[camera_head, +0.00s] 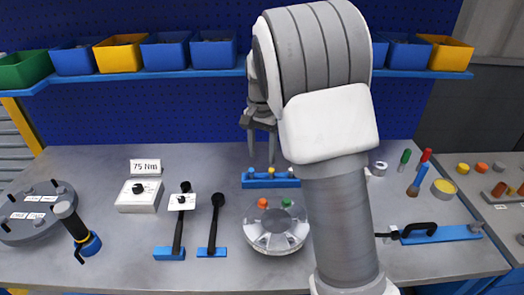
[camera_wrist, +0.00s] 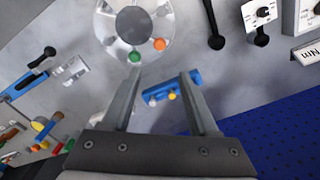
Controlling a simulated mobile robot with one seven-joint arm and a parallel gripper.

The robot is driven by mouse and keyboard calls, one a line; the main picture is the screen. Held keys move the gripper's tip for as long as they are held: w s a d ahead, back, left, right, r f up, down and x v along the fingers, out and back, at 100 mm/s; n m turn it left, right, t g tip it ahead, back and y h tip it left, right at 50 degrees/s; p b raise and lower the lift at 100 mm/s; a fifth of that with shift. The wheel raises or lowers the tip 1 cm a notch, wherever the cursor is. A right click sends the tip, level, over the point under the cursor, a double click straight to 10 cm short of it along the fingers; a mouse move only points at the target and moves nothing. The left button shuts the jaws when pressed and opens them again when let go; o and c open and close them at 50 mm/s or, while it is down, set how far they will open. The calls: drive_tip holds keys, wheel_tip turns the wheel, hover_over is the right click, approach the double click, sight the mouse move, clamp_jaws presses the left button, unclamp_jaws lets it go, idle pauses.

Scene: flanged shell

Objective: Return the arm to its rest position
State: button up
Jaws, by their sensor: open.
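My gripper (camera_head: 261,128) hangs above the back middle of the workbench (camera_head: 120,262), its fingers pointing down. The wrist view shows both fingers of my gripper (camera_wrist: 156,92) spread apart with nothing between them. A blue rack (camera_head: 256,180) with small coloured pegs lies on the bench below the fingers; it also shows between them in the wrist view (camera_wrist: 186,84). My white and grey arm rises in the foreground and hides part of the bench's middle right.
A round clear flanged shell (camera_head: 262,240) with orange and green plugs stands in front of the rack. A grey disc (camera_head: 30,228), a torque box (camera_head: 136,205) and black-handled tools (camera_head: 213,235) lie left. A blue clamp fixture (camera_head: 440,234) lies right. A shelf (camera_head: 160,73) of bins spans the back.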

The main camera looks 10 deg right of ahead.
drive_tip(key=s+r+n+t, duration=0.25)
drive_tip(key=s+r, duration=0.35)
drive_tip(key=s, duration=0.4)
drive_tip(key=s+r+n+t, duration=0.1)
drive_tip(key=s+r+n, duration=0.2)
drive_tip(key=s+r, duration=0.45)
drive_tip(key=s+f+n+t, duration=0.2)
drive_tip(key=s+f+n, duration=0.1)
drive_tip(key=s, duration=0.8)
drive_tip(key=shift+f, duration=0.2)
drive_tip(key=shift+w+r, duration=0.1)
drive_tip(key=shift+w, duration=0.05)
idle(0.7)
